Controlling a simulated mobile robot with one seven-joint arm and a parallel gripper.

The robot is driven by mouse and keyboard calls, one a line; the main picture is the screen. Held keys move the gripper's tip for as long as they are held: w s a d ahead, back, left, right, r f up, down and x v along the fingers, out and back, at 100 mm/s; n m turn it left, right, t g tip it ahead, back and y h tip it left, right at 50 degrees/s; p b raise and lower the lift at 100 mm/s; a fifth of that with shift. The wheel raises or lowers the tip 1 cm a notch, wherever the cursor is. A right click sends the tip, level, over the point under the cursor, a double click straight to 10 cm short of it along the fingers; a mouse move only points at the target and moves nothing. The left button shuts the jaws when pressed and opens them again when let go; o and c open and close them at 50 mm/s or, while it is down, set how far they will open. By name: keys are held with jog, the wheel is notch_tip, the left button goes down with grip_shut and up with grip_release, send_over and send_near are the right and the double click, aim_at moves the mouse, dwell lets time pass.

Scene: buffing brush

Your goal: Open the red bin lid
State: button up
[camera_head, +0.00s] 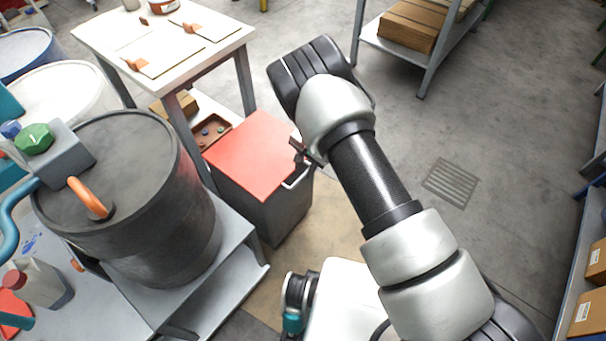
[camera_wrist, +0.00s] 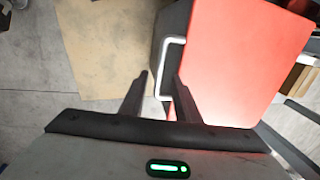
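The bin with the red lid (camera_head: 258,152) stands on the floor beside the white table, and its lid lies flat and closed. The lid also fills the upper right of the wrist view (camera_wrist: 240,60). A pale bar handle (camera_head: 299,178) sticks out from the lid's right edge; it shows in the wrist view too (camera_wrist: 162,62). My gripper (camera_head: 304,150) is at this edge, partly hidden by my arm in the head view. In the wrist view my gripper (camera_wrist: 162,77) is open, its fingers on either side of the handle bar with gaps. I cannot tell whether it touches.
A dark drum (camera_head: 130,200) stands left of the bin on a grey bench (camera_head: 235,255). The white table (camera_head: 165,65) is behind the bin. A shelf (camera_head: 455,55) with cardboard boxes is at the back right. The floor right of the bin is open, with a drain grate (camera_head: 451,182).

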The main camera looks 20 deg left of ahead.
aim_at(302, 176)
jog(key=shift+w+a+f, duration=0.1)
jog(key=shift+a+f, duration=0.1)
jog(key=shift+f, duration=0.75)
jog(key=shift+w+a+f, duration=0.1)
jog(key=shift+a+f, duration=0.05)
jog(key=shift+f, duration=0.8)
grip_shut()
